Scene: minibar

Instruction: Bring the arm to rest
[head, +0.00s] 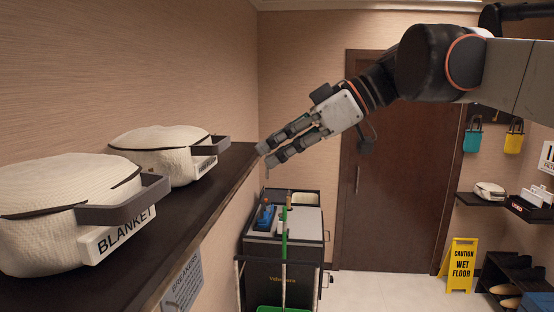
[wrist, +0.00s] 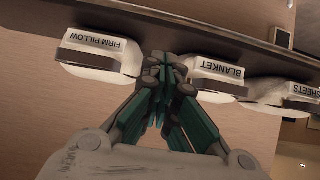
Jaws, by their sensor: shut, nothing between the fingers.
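My gripper (head: 265,157) is at the end of my arm, which reaches in from the upper right in the head view. It is empty, with its fingers together, in the air beside the right edge of the dark shelf (head: 130,250). In the wrist view my gripper (wrist: 163,62) points toward the shelf with its fingertips meeting. A cream bundle labelled BLANKET (head: 60,212) sits on the shelf, apart from the fingers, and a second cream bundle (head: 160,152) sits farther along.
The wrist view shows bundles labelled FIRM PILLOW (wrist: 98,52), BLANKET (wrist: 218,78) and SHEETS (wrist: 290,95). A dark cart (head: 283,250) stands below my gripper. A yellow wet-floor sign (head: 461,265), a brown door (head: 395,200) and small side shelves (head: 480,200) are at the right.

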